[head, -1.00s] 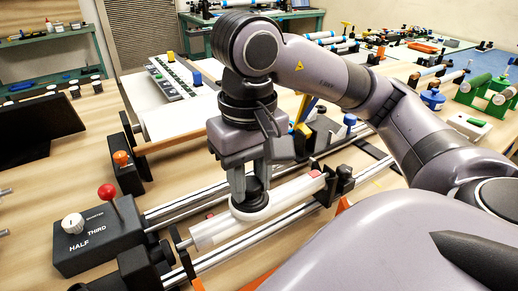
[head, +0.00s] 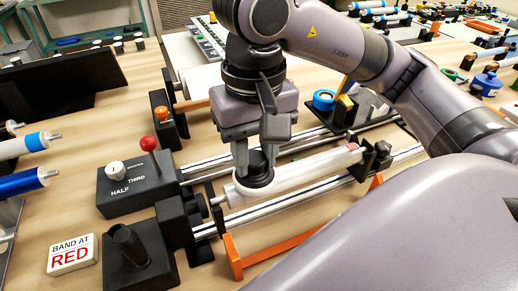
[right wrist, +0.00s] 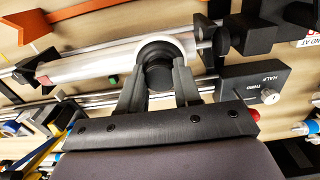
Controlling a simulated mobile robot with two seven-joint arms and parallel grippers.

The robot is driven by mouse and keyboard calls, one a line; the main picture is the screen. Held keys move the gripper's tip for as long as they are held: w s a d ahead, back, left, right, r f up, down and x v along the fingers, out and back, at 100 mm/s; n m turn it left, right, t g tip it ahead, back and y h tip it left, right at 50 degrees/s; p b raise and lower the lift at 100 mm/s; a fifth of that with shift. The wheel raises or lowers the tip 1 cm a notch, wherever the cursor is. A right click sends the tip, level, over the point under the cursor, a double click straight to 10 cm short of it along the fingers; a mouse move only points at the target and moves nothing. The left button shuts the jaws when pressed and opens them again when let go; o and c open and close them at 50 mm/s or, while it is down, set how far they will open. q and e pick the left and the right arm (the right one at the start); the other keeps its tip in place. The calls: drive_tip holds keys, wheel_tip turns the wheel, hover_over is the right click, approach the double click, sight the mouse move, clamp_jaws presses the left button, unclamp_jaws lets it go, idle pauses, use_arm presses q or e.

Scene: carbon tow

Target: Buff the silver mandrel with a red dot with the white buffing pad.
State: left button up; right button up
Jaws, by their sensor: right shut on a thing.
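The silver mandrel (head: 315,164) lies across the rails of a black fixture and looks pale. Its red dot (head: 353,147) is near its right end, and a red mark (right wrist: 42,82) also shows in the right wrist view. The round white buffing pad (head: 248,195) with a black knob rests on the mandrel near its left end; its white rim (right wrist: 160,38) shows in the right wrist view. My right gripper (head: 255,165) is shut on the pad's knob from above. The contact face under the pad is hidden. My left gripper is not in view.
A black control box (head: 135,190) with a red-topped lever and white dial stands left of the mandrel. A "BAND AT RED" sign (head: 75,253) lies at lower left. An orange frame (head: 270,245) is in front of the rails. A blue tape roll (head: 323,100) is behind.

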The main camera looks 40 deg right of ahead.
drive_tip(key=shift+f, duration=0.1)
wheel_tip(320, 180, up, 5)
drive_tip(key=p, duration=0.4)
idle(0.7)
